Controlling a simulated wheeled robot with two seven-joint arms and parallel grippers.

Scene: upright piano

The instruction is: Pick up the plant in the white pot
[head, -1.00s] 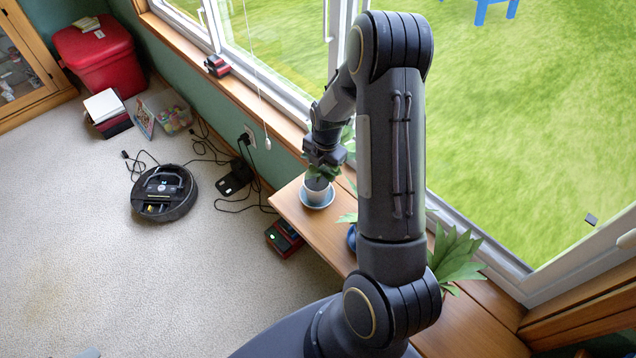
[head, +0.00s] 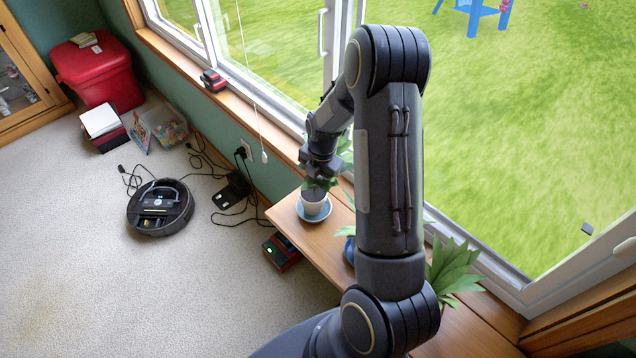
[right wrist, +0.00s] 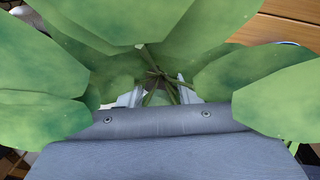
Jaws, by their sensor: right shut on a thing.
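The plant in the white pot stands on the wooden bench beside the window. In the head view its white pot (head: 312,205) is upright over a blue saucer (head: 300,214), and I cannot tell whether it touches it. Its green leaves (head: 345,160) show around my right gripper (head: 319,178), which reaches down from above. In the right wrist view broad leaves (right wrist: 215,40) fill the picture. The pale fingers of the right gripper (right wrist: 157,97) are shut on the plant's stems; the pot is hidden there. My left gripper is not in view.
The wooden bench (head: 322,242) runs along the window. A second leafy plant (head: 455,270) and a blue pot (head: 349,250), partly behind my arm, are on it. A robot vacuum (head: 160,207), cables and a black box (head: 231,192) lie on the carpet (head: 90,270). Carpet at left front is clear.

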